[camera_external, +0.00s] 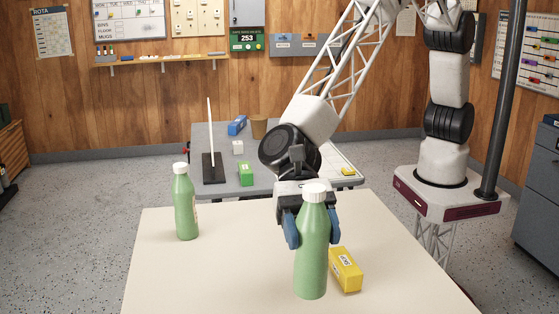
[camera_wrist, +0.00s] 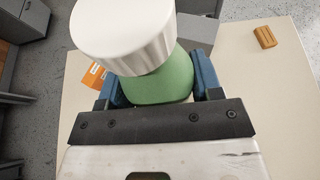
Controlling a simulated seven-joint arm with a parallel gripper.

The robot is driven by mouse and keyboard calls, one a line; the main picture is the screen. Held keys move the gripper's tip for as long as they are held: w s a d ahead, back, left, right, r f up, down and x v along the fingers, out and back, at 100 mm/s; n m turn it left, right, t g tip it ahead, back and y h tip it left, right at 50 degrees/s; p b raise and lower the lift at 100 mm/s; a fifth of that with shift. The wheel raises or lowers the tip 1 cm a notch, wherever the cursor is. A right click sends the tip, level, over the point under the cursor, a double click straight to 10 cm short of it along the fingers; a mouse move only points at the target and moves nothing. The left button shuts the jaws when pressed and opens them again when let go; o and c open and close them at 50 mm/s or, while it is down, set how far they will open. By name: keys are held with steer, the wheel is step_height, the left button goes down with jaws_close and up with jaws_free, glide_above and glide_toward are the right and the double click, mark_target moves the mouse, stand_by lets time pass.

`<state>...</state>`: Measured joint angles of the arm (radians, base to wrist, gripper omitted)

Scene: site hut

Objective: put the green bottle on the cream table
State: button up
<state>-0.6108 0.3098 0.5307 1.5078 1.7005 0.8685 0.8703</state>
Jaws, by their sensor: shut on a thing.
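A green bottle (camera_external: 311,255) with a white cap stands upright between the blue fingers of my gripper (camera_external: 312,228), over the cream table (camera_external: 165,270). My gripper is shut on its body. I cannot tell whether its base touches the table. In the wrist view, the white cap and green shoulder of the bottle (camera_wrist: 160,88) fill the middle, between the fingers, with the cream table (camera_wrist: 245,75) below. A second, similar green bottle (camera_external: 186,207) stands upright on the table's left part.
A yellow box (camera_external: 346,270) lies on the cream table, just right of the held bottle. The wrist view shows an orange labelled box (camera_wrist: 94,74) and an orange-brown block (camera_wrist: 265,37). A grey table (camera_external: 275,180) with small items stands behind. The cream table's middle-left is clear.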

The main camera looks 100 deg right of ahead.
steer(key=shift+f, duration=0.15)
glide_above(314, 298)
steer(key=d, duration=0.3)
steer(key=shift+a+f, duration=0.1)
steer(key=shift+f, duration=2.85)
steer(key=shift+f, duration=1.9)
steer(key=shift+f, duration=0.1)
steer(key=o, duration=0.9)
